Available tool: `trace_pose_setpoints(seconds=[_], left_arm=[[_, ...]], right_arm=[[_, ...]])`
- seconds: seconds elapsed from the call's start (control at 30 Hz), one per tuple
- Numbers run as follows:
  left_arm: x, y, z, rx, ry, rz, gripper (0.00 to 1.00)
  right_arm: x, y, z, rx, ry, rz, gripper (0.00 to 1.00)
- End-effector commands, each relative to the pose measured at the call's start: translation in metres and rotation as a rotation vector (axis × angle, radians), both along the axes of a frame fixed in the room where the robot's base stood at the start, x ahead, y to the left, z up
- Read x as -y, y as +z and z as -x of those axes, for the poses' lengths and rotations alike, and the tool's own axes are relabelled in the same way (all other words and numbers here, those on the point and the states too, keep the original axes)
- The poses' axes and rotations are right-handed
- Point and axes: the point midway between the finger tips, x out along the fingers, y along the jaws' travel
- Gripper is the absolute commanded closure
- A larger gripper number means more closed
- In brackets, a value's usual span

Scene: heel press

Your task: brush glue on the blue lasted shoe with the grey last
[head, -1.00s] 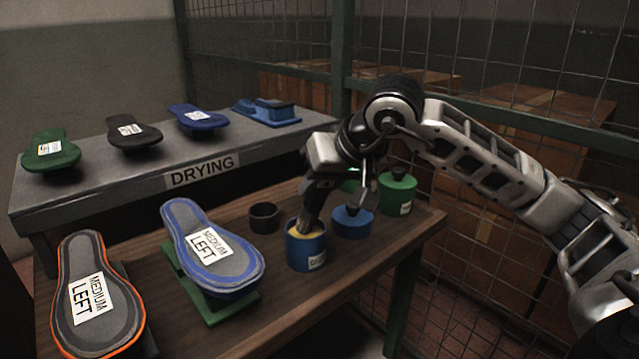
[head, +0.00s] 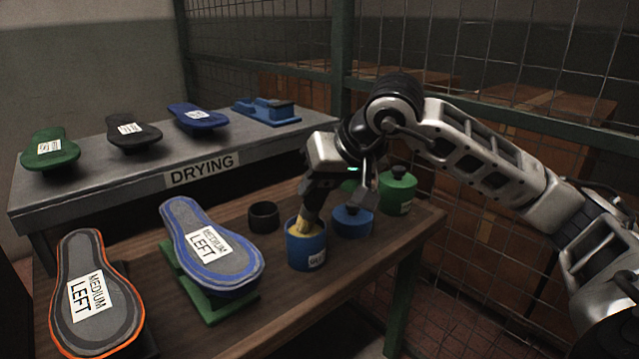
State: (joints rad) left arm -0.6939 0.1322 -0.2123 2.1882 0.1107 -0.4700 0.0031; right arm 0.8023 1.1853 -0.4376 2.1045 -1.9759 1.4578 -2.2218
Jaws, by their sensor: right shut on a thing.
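The blue-edged shoe with the grey sole-shaped face and a "MEDIUM LEFT" label (head: 228,270) lies tilted on a green stand (head: 222,309) on the wooden bench. My right gripper (head: 313,196) is above the open blue glue pot (head: 306,254), shut on a brush (head: 308,221) whose handle is mostly hidden by the fingers. The tan brush end is down in the pot's mouth, at the yellow glue. The gripper is to the right of the shoe and apart from it. My left gripper is not in view.
An orange-edged "MEDIUM LEFT" shoe (head: 95,325) lies at the left. A black cup (head: 264,215), a blue lid (head: 352,221) and a green pot (head: 397,192) stand near the glue pot. The grey drying table (head: 120,181) behind holds several soles. Wire mesh closes the right.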

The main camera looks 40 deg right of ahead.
Motion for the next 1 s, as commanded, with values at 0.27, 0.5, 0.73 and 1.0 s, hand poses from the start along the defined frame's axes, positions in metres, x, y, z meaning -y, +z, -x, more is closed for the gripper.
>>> trace_pose_setpoints(seconds=[0.27, 0.5, 0.73, 1.0], left_arm=[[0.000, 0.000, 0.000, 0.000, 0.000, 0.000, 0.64], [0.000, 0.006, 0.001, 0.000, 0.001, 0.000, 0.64], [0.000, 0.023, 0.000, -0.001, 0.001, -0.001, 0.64], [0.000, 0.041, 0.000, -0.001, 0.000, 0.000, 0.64]], right_arm=[[0.000, -0.004, 0.001, -0.010, 0.001, 0.001, 0.98], [-0.001, 0.004, 0.001, -0.010, 0.001, 0.000, 0.98], [0.000, 0.025, 0.000, -0.006, 0.001, 0.000, 0.98], [0.000, 0.047, 0.000, -0.004, 0.000, 0.000, 0.98]])
